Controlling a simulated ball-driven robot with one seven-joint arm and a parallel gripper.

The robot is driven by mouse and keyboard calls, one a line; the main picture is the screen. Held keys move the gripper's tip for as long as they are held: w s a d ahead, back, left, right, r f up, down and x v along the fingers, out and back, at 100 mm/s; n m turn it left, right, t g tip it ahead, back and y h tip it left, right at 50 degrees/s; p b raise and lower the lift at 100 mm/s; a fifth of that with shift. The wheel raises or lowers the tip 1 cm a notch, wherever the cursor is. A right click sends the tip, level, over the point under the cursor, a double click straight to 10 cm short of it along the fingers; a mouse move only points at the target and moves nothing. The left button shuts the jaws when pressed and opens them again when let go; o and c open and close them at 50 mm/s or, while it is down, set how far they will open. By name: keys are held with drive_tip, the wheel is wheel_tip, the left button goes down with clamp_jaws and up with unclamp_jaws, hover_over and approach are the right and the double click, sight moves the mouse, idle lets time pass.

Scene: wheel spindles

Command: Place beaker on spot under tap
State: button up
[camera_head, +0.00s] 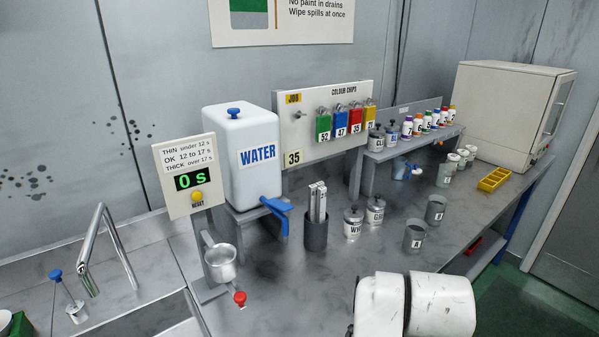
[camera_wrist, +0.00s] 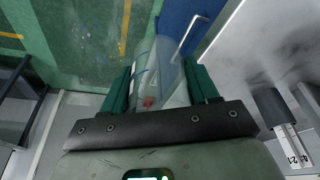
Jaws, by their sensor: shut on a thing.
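My gripper (camera_wrist: 160,68) shows in the wrist view, its two dark green fingers shut on a clear see-through beaker (camera_wrist: 150,82). The beaker has blue marks on its wall, and a small red patch shows through it. It is above the green floor and the blue bench edge. The head view does not show the beaker or the fingers. There, the white water tank (camera_head: 240,155) stands on a grey stand at the back, with its blue tap (camera_head: 277,208) pointing to the front right. The grey bench below the tap (camera_head: 283,250) is bare; I see no clear marking there.
A dark holder with grey strips (camera_head: 316,225) stands right of the tap. Two lidded tins (camera_head: 364,220) and grey cups (camera_head: 415,236) stand farther right. A viscosity cup (camera_head: 220,262) hangs left of the tap, with a red-handled piece (camera_head: 240,298) near it. My white arm covers the front right.

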drive_tip(key=s+f+n, duration=0.2)
drive_tip(key=f, duration=0.7)
drive_tip(key=s+f+n+y, duration=0.1)
drive_tip(key=s+f+n, duration=0.1)
drive_tip(key=f, duration=0.7)
drive_tip(key=shift+s+d+f+n, duration=0.15)
drive_tip(key=shift+s+n, duration=0.2)
drive_tip(key=shift+n, duration=0.25)
